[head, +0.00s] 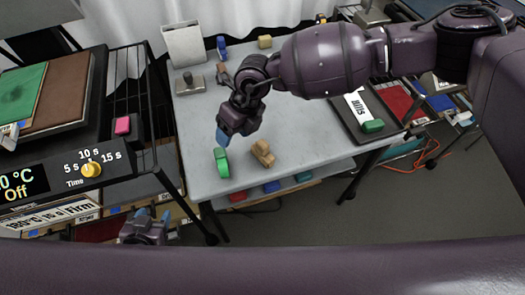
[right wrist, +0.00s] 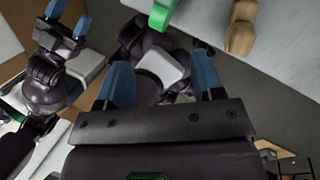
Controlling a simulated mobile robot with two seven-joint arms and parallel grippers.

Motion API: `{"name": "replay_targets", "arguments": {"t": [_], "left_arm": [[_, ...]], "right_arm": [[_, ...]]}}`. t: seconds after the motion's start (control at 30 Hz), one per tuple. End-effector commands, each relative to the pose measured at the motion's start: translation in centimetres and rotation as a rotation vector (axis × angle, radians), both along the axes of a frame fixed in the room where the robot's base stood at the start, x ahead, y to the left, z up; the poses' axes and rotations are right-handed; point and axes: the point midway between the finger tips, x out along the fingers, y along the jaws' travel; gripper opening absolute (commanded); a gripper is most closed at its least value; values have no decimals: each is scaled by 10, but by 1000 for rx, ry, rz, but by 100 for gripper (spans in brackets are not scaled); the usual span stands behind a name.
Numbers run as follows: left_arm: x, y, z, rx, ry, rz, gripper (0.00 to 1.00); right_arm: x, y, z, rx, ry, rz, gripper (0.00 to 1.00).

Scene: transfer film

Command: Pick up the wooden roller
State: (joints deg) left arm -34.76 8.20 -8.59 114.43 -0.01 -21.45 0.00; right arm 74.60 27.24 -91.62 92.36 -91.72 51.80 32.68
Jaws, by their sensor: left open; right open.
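The wooden roller (head: 262,153), tan and blocky, lies near the front of the grey table in the head view. It also shows at the upper right of the right wrist view (right wrist: 241,27), cut by the frame edge. My right gripper (head: 222,138), with blue fingertips, points down above the table, to the left of the roller and apart from it. In the right wrist view its fingers (right wrist: 163,80) are apart with nothing between them. My left gripper (head: 150,215) is low at the left, below table height, open and empty; it also shows in the right wrist view (right wrist: 68,22).
A green roller-like object (head: 221,163) stands just below my right gripper, left of the wooden roller. A stamp-like metal piece (head: 188,83) and a yellow block (head: 265,41) are farther back. A dark board (head: 352,130) lies at right. A heat press with a knob (head: 91,170) stands left.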

Motion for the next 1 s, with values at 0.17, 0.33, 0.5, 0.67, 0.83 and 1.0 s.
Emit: {"name": "replay_targets", "arguments": {"t": [0.17,0.33,0.5,0.67,0.83,1.0], "left_arm": [[-1,0,-4,0,4,0,57],[0,0,-4,0,1,-1,57],[2,0,-4,0,-3,-2,57],[3,-1,-5,0,-5,-3,57],[4,-1,-5,0,-4,-3,57],[3,-1,-7,0,-3,-2,57]], "right_arm": [[26,-51,-20,-262,-105,-36,62],[32,-65,-27,-338,-132,-60,62],[31,-66,-51,-342,-129,-61,62],[32,-65,-71,-339,-130,-60,62],[32,-65,-81,-337,-130,-60,62],[36,-66,-97,-337,-130,-61,62]]}}
